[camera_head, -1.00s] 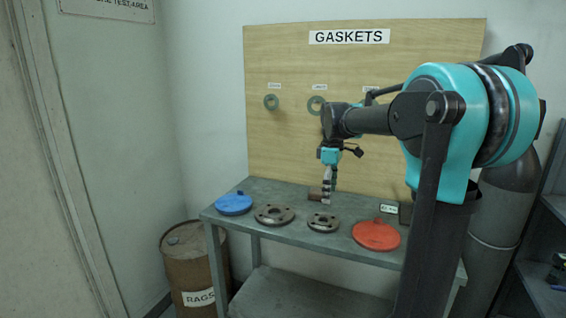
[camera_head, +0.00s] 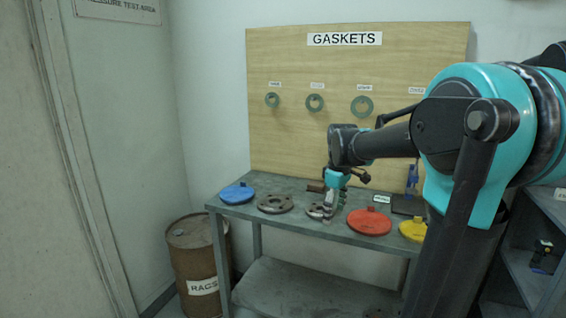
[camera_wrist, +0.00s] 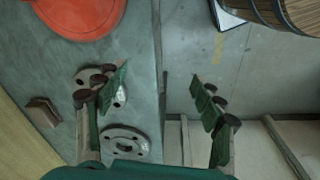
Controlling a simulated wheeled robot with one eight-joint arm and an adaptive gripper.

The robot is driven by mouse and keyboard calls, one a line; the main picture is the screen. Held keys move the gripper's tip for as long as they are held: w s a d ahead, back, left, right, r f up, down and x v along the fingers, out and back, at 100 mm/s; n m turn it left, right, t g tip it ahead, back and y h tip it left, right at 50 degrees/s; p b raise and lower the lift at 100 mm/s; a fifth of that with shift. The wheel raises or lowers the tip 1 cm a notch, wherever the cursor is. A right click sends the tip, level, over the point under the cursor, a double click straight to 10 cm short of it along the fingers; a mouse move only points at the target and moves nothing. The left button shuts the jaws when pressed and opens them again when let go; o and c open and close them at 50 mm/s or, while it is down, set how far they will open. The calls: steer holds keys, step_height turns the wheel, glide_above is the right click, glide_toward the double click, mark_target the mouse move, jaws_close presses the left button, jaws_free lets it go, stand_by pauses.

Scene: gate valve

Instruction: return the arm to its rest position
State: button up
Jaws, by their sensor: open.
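My gripper (camera_head: 333,205) hangs downward near the workbench (camera_head: 290,216), by the right-hand grey flange (camera_head: 317,210) and left of the red disc (camera_head: 369,221). In the wrist view its two fingers (camera_wrist: 160,75) are spread apart with nothing between them. The left finger lies over the bench and partly covers a grey flange (camera_wrist: 118,97). The right finger lies beyond the bench edge in that view. My arm reaches in from the right and hides part of the board's right side.
A blue disc (camera_head: 236,194), another grey flange (camera_head: 275,203) and a yellow disc (camera_head: 412,230) lie on the bench. Behind stands the gasket board (camera_head: 290,150) with ring gaskets. A rusty rag drum (camera_head: 197,262) stands left, shelving (camera_head: 535,270) right.

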steer(key=s+d+f+m+t, duration=0.2)
steer(key=s+f+m, duration=0.7)
steer(key=s+f, duration=0.7)
steer(key=shift+s+d+f+m+t, duration=0.25)
steer(key=shift+s+d+m+t, duration=0.2)
steer(key=shift+s, duration=0.5)
